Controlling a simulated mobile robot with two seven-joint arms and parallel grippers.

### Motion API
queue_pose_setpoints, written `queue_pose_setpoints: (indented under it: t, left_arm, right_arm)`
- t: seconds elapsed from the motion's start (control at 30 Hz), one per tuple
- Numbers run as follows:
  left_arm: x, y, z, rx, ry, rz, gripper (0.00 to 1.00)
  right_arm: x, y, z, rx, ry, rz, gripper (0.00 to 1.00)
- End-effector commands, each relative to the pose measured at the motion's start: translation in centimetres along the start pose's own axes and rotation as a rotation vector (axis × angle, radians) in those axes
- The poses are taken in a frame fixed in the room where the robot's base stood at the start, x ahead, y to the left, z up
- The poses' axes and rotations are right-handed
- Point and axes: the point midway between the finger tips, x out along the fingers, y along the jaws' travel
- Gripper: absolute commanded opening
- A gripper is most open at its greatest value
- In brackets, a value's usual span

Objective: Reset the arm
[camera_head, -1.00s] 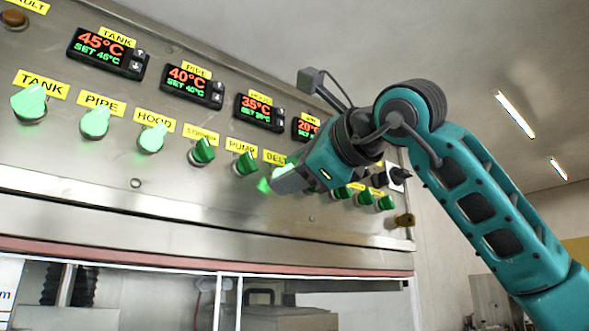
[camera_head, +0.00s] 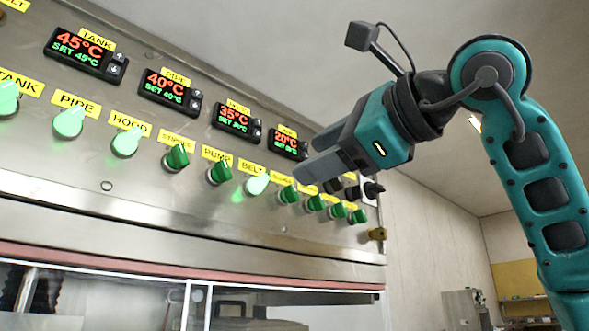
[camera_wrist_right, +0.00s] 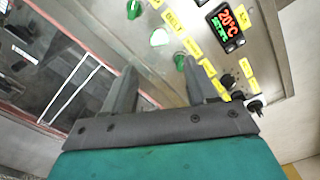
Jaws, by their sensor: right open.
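My right arm is teal with dark joints and comes in from the right in the head view. Its gripper (camera_head: 312,153) is in front of the right part of the control panel (camera_head: 130,181), near the 20°C display (camera_head: 289,144). The two grey fingers are apart with nothing between them. In the right wrist view the open fingers (camera_wrist_right: 158,85) point at the panel, with a green knob (camera_wrist_right: 179,61) seen between them. Whether the fingers are clear of every knob is hard to judge, but the gripper looks apart from the panel. My left gripper is not in view.
The steel panel carries a row of green knobs; the TANK, PIPE, HOOD and BELT (camera_head: 256,185) knobs glow. Displays (camera_head: 172,89) sit above them. A black switch (camera_head: 372,189) and a brass-coloured part (camera_head: 377,234) are at the panel's right end. Open room lies right of the panel.

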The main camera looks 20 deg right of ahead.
Motion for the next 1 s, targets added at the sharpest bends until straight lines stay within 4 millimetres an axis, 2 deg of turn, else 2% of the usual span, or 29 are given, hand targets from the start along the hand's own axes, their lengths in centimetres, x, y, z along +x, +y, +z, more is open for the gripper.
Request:
queue_pose_setpoints:
  t: [0.1,0.23,1.0]
  left_arm:
    - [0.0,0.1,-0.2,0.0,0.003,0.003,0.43]
    - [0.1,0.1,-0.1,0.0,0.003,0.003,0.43]
    - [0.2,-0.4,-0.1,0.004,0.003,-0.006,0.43]
  right_arm:
    - [-1.4,0.0,0.0,0.001,0.0,-0.001,0.57]
    - [-2.0,0.0,0.0,0.001,0.0,0.001,0.57]
    - [-2.0,0.0,0.0,0.001,0.0,0.001,0.57]
